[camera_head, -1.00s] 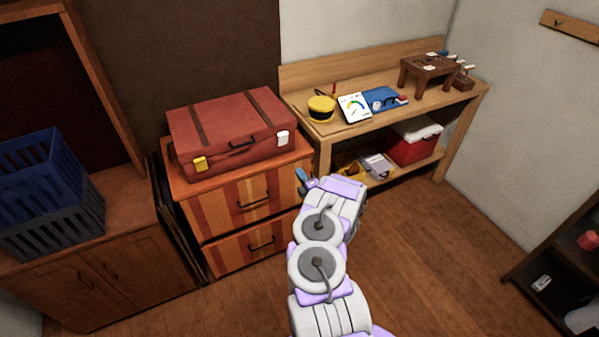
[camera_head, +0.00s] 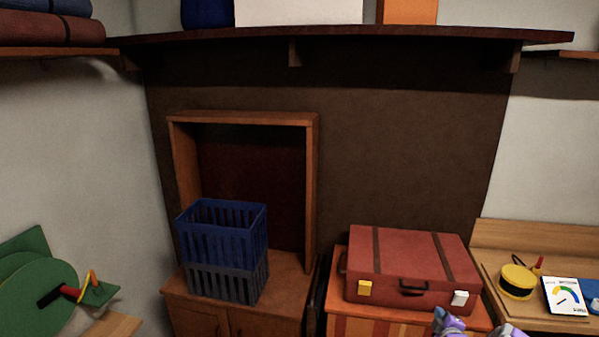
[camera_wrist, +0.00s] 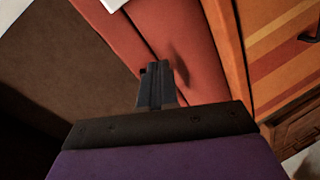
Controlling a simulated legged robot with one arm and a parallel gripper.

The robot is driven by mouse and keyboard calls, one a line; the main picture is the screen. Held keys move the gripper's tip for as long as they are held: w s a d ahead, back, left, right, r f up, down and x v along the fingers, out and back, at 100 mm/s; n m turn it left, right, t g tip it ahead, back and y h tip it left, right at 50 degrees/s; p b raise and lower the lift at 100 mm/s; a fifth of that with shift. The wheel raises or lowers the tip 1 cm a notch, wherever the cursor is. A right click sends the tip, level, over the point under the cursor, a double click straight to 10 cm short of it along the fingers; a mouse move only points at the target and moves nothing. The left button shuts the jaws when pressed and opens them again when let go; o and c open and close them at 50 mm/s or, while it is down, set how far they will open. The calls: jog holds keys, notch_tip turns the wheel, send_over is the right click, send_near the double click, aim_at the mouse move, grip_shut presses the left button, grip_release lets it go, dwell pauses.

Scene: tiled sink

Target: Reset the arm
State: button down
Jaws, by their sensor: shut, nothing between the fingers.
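My gripper (camera_wrist: 156,88) shows in the wrist view with its dark fingers together and nothing between them. It points toward the red suitcase (camera_wrist: 198,48), and a shadow falls on the suitcase near the fingertips. I cannot tell how wide the gap to the suitcase is. In the head view only small purple and grey parts of my arm show at the bottom edge, in front of the striped drawer cabinet (camera_head: 375,327). The fingers cannot be made out there. The red suitcase (camera_head: 410,262) lies flat on that cabinet.
Blue and grey crates (camera_head: 226,250) stand on a wooden cabinet left of the suitcase. A workbench (camera_head: 520,240) with a yellow tape roll (camera_head: 516,282) and a gauge card (camera_head: 566,297) is at right. A dark shelf (camera_head: 330,37) spans the top. A green reel (camera_head: 38,295) is at lower left.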

jog(key=a+r+m+g+y, duration=0.2)
jog(key=a+r, duration=0.4)
jog(key=a, duration=0.2)
jog(key=s+a+r+m+g+y, duration=0.1)
jog(key=s+a+r+g, duration=0.2)
jog(key=s+a+r, duration=0.4)
jog(key=s+a+r+m+g, duration=0.25)
jog(key=s+a, duration=0.25)
jog(key=a, duration=0.3)
jog(key=s+a+r+m+g, duration=0.2)
jog(key=s+a+g, duration=0.1)
jog(key=s, duration=1)
jog(key=s+a+r+m+g, duration=0.2)
jog(key=s+a+r+g, duration=0.1)
jog(key=s, duration=1.1)
jog(key=s+a+r+m+g, duration=0.2)
jog(key=s+a+g, duration=0.1)
jog(key=s, duration=1.1)
jog(key=shift+a+r, duration=0.15)
jog(key=shift+a, duration=0.75)
